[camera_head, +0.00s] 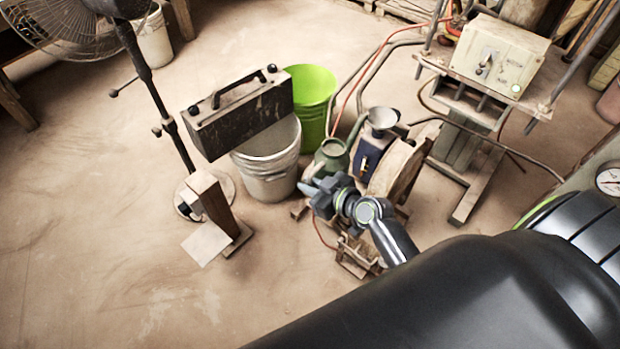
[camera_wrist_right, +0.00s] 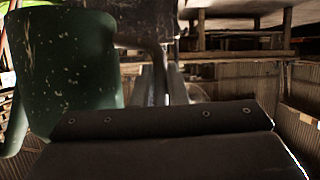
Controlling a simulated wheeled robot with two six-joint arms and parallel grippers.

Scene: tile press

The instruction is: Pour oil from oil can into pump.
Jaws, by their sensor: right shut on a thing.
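The oil can (camera_head: 333,154) is dark green with a spout rising toward the upper right. It appears upright, just left of the pump. The pump (camera_head: 371,151) is blue with a pale grey funnel (camera_head: 382,119) on top. My right gripper (camera_head: 318,188) is at the front of the can and is shut on it; the exact grip point is not clear. In the right wrist view the can's chipped green body (camera_wrist_right: 65,70) fills the upper left, close to the gripper. My left gripper is not in view.
A white bucket (camera_head: 268,175) with a black toolbox (camera_head: 240,112) on it and a lime green bucket (camera_head: 310,98) stand left of the can. A wooden wheel (camera_head: 396,168) and a press stand (camera_head: 465,145) are to the right.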

